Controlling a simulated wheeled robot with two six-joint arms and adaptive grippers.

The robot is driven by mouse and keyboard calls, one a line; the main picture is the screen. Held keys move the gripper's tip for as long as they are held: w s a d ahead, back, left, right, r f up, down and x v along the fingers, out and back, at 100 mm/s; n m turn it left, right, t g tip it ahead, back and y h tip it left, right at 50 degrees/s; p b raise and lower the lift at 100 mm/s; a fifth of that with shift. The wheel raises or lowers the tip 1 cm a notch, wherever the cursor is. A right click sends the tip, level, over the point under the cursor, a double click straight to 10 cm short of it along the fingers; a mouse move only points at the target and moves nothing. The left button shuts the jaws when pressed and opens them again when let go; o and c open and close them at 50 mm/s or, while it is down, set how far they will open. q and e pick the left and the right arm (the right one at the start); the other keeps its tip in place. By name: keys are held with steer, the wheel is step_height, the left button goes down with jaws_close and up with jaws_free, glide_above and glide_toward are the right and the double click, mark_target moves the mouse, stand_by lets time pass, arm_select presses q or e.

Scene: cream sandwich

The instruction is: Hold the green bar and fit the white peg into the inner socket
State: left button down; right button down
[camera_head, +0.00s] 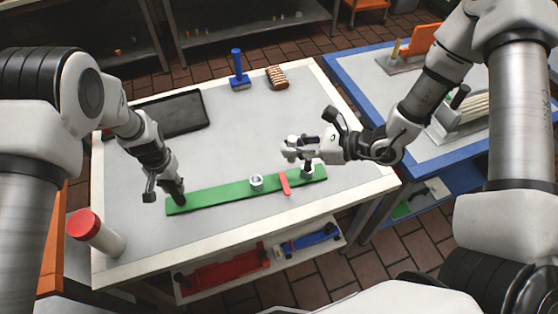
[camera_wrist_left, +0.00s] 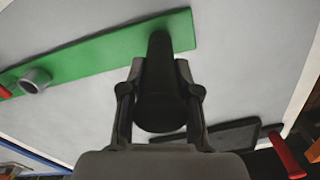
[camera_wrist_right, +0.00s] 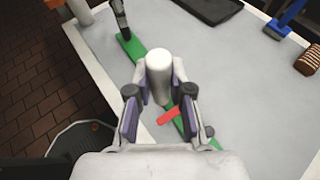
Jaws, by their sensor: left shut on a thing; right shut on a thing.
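The green bar (camera_head: 215,195) lies along the table's front part, with a pale ring socket (camera_head: 257,182) on its middle and another pale socket (camera_head: 308,172) near its right end. A red strip (camera_head: 285,183) lies across the bar between them. My left gripper (camera_head: 173,188) is shut on the black handle (camera_wrist_left: 158,85) at the bar's left end. My right gripper (camera_head: 296,149) is shut on the white peg (camera_wrist_right: 158,68), above the bar's right part. The peg appears apart from both sockets. In the right wrist view the peg and gripper hide the middle of the bar.
A black tray (camera_head: 175,113), a blue-handled tool (camera_head: 238,75) and a brown ridged block (camera_head: 277,77) are at the back. A red-capped white cylinder (camera_head: 95,233) stands at the front left. The table centre (camera_head: 235,135) is clear.

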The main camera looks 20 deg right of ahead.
steer(key=w, duration=0.5)
steer(key=n+g+y, duration=0.2)
steer(key=n+g, duration=0.1)
glide_above(258, 175)
steer(key=s, duration=0.2)
step_height(258, 175, down, 8)
steer(key=f, duration=0.9)
steer(key=shift+w+a+f, duration=0.2)
steer(key=shift+a+f, duration=0.05)
steer(key=shift+f, duration=0.1)
steer(key=c, duration=1.1)
jaws_free()
steer(key=shift+o, duration=0.2)
